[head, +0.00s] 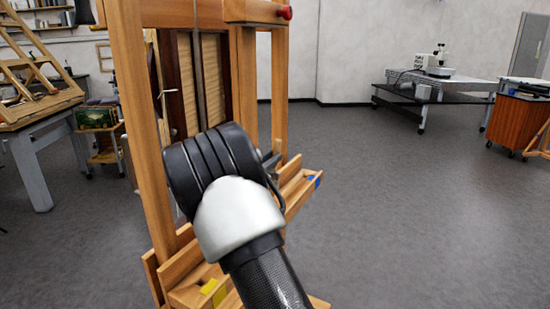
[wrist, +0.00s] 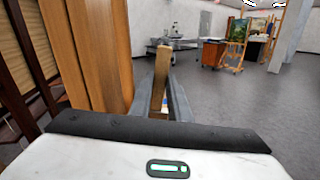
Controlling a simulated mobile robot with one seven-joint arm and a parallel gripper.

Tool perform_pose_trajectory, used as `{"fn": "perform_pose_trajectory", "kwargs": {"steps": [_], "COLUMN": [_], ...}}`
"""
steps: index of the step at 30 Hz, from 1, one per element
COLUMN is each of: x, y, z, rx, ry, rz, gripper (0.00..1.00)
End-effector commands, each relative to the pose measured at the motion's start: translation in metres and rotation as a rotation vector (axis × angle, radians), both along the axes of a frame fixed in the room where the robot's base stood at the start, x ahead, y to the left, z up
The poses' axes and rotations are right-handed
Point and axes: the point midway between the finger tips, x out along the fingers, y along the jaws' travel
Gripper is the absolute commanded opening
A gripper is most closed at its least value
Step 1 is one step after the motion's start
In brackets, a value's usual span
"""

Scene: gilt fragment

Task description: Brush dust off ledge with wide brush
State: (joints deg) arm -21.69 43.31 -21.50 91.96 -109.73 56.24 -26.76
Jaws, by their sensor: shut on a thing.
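A wooden ledge (head: 296,190) runs across the front of a tall wooden easel in the head view. My gripper is just above the ledge, mostly hidden behind my own wrist in the head view; one grey finger shows beside the post. In the wrist view my gripper (wrist: 160,98) is shut on an upright wooden piece (wrist: 161,72), seemingly the handle of the wide brush. The bristles are hidden, so I cannot tell whether they touch the ledge. No dust can be made out.
The easel's wooden post (head: 142,120) stands close left of my arm, with a dark-framed panel behind it. A blue item (head: 317,182) and a yellow item (head: 208,286) are at the ledge. A worktable (head: 40,120) stands at left. Floor (head: 420,220) to the right is clear.

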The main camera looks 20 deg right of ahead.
Motion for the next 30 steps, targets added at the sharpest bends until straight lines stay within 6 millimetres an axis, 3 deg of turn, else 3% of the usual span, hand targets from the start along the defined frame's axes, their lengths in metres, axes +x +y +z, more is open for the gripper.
{"fn": "perform_pose_trajectory", "kwargs": {"steps": [15, 30], "x": [0.0, 0.0], "y": [-0.001, -0.001], "z": [-0.064, -0.073], "rx": [0.0, 0.0], "ry": [0.001, 0.0], "rz": [-0.001, -0.001], "gripper": [0.0, 0.0]}}
